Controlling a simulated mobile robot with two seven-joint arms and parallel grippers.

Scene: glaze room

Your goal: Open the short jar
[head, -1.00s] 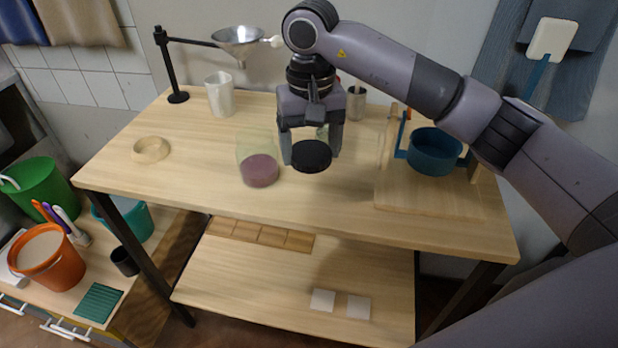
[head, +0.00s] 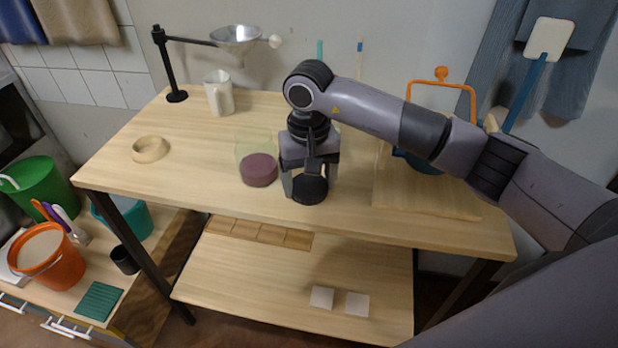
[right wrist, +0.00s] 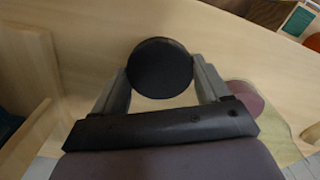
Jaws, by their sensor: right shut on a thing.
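A clear jar (head: 256,158) with purple stuff in its bottom stands near the middle of the table, with no lid seen on it. It also shows at the right of the right wrist view (right wrist: 247,98). My right gripper (head: 308,188) is shut on a round black lid (head: 311,190), just right of the jar and low over the table's front part. In the right wrist view the lid (right wrist: 160,68) sits between both fingers. I cannot tell whether the lid touches the table. My left gripper is not in view.
A wooden ring (head: 150,149) lies at the left, and a white pitcher (head: 219,93) and a funnel on a stand (head: 237,40) are at the back. A board (head: 400,195) with a blue pot (head: 428,166), partly hidden by my arm, is at the right. The table's front strip is clear.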

